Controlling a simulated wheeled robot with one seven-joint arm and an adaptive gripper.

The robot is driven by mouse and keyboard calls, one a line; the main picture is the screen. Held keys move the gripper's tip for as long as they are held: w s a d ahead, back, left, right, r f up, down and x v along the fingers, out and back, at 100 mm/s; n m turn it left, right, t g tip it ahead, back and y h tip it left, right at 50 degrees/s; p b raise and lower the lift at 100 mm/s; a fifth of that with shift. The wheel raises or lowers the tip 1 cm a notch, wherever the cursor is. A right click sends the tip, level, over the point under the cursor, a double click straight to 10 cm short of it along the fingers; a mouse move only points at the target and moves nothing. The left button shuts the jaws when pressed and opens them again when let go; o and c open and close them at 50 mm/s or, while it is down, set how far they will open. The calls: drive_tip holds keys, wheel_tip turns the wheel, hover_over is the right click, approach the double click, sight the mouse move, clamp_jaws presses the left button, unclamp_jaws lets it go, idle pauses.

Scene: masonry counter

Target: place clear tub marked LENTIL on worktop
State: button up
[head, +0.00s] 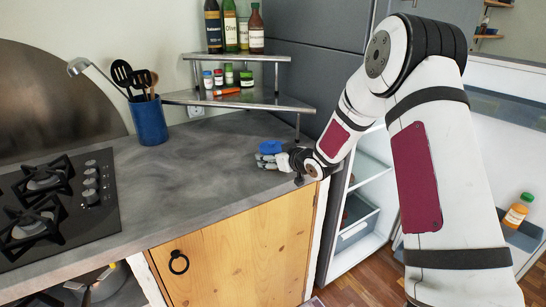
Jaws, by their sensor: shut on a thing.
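A small tub with a blue lid (270,147) is at the right end of the grey worktop (200,165), near its front edge. Its body is mostly hidden by my gripper, and no label can be read. My gripper (272,160) reaches in from the right, low over the worktop, and is shut on the blue-lidded tub. I cannot tell whether the tub's base touches the worktop.
A tiered corner shelf (245,101) with bottles and small jars stands behind. A blue utensil pot (149,120) and a gas hob (60,200) are to the left. An open fridge (372,195) is at right. The worktop's middle is clear.

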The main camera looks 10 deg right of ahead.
drive_tip(key=shift+f, duration=0.1)
drive_tip(key=o, duration=1.4)
drive_tip(key=shift+s+r, duration=0.15)
drive_tip(key=shift+r, duration=0.1)
drive_tip(key=p+v, duration=0.1)
drive_tip(key=v, duration=1)
drive_tip(key=shift+s+d+r, duration=0.15)
drive_tip(key=shift+s+d, duration=0.05)
drive_tip(key=shift+s, duration=0.15)
